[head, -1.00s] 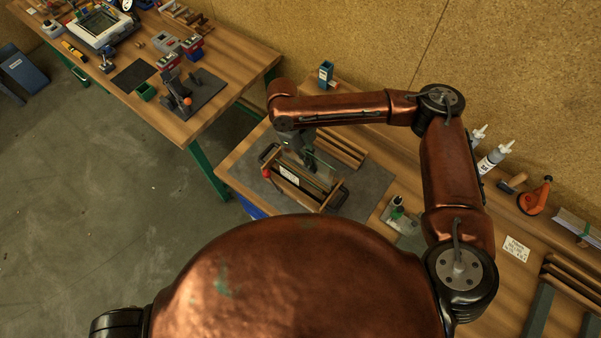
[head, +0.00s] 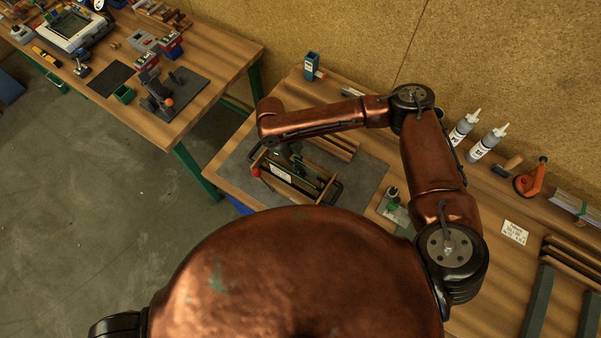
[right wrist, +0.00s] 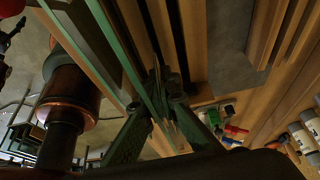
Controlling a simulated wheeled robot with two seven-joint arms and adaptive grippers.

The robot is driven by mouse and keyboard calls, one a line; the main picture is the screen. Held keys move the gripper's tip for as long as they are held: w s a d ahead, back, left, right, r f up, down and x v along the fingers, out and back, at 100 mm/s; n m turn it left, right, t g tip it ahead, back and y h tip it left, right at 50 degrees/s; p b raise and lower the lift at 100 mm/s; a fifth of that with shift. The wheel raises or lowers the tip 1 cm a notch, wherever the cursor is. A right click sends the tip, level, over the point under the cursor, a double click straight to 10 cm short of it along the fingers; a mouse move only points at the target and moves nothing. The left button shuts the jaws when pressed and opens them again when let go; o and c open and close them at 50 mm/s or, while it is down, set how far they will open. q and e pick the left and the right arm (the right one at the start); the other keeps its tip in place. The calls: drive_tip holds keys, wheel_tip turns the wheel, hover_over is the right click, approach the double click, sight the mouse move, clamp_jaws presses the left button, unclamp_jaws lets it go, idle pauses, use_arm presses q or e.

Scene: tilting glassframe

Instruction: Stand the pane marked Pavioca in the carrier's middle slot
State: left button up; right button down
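The wooden carrier (head: 316,198) stands on the grey mat, with upright panes in it and a white label on its near side. My right gripper (head: 293,157) points down over the carrier. In the right wrist view, its fingers (right wrist: 156,88) come together around the green edge of a pane (right wrist: 110,32) and appear shut on it. This pane stands upright, low in the carrier; I cannot tell which slot it is over or whether it touches the bottom. Another green-edged pane (right wrist: 65,28) lies beside it. No pane's marking is legible. My left gripper is not in view.
A grey mat (head: 365,182) surrounds the carrier, with wooden strips (head: 338,146) behind it. White bottles (head: 487,144) and an orange tool (head: 531,182) are farther right. A blue box (head: 312,66) stands at the back.

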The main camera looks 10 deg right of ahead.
drive_tip(key=shift+f, duration=1.5)
drive_tip(key=c, duration=2.4)
unclamp_jaws()
drive_tip(key=shift+f, duration=0.1)
drive_tip(key=b+v, duration=0.1)
drive_tip(key=v, duration=1.1)
drive_tip(key=shift+a, duration=0.1)
